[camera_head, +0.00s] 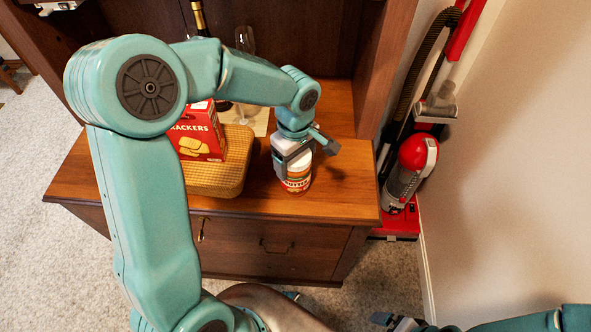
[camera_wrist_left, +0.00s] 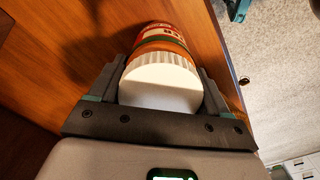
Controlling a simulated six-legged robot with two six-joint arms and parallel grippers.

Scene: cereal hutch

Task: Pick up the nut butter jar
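The nut butter jar (camera_head: 297,184) has a white lid and a red, green and cream label. It stands on the wooden hutch top near the front right corner. In the left wrist view the jar (camera_wrist_left: 162,75) lies between the two fingers, its white ribbed lid toward the camera. My left gripper (camera_head: 302,160) is over the jar from above, its fingers on either side of the lid. Small gaps seem to show beside the lid, and whether the fingers touch it is hard to tell. My right gripper (camera_head: 392,321) is at the bottom edge, far from the jar; its fingers are unclear.
A woven basket (camera_head: 232,165) with a red crackers box (camera_head: 198,135) stands left of the jar. A bottle (camera_head: 199,18) and a wine glass (camera_head: 244,40) stand behind. The hutch's right side panel (camera_head: 380,70) rises nearby. A red vacuum cleaner (camera_head: 412,165) stands right of the hutch.

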